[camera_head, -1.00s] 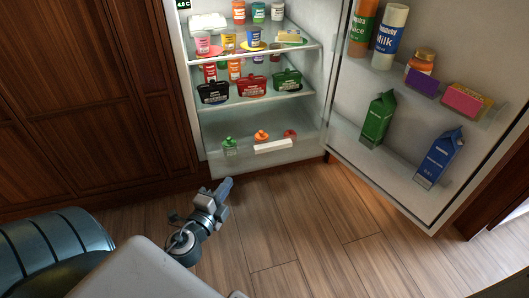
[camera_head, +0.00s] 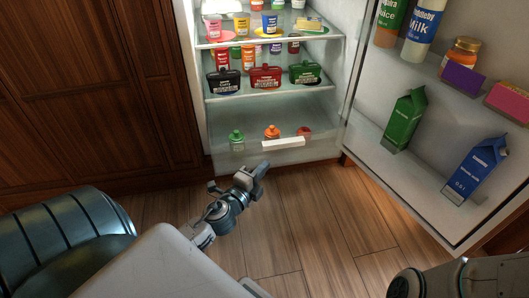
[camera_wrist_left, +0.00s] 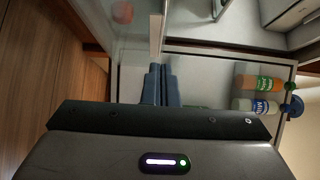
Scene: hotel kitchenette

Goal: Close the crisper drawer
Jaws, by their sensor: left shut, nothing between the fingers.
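The crisper drawer (camera_head: 250,157) is the clear bin at the bottom of the open fridge, with a white handle (camera_head: 283,143) on its front. Its clear front makes it hard to tell how far out it stands. A green-topped item (camera_head: 237,140), an orange one (camera_head: 271,132) and a red one (camera_head: 304,133) show inside or behind it. My left gripper (camera_head: 262,168) is just below and left of the handle, apart from it in the picture. Its blue-grey fingers (camera_wrist_left: 161,86) are shut and empty in the left wrist view. My right gripper is out of view.
The fridge door (camera_head: 365,160) stands open on the right, with cartons and bottles on its shelves. A wooden cabinet (camera_head: 90,90) is on the left. The wooden floor (camera_head: 300,215) before the fridge is clear.

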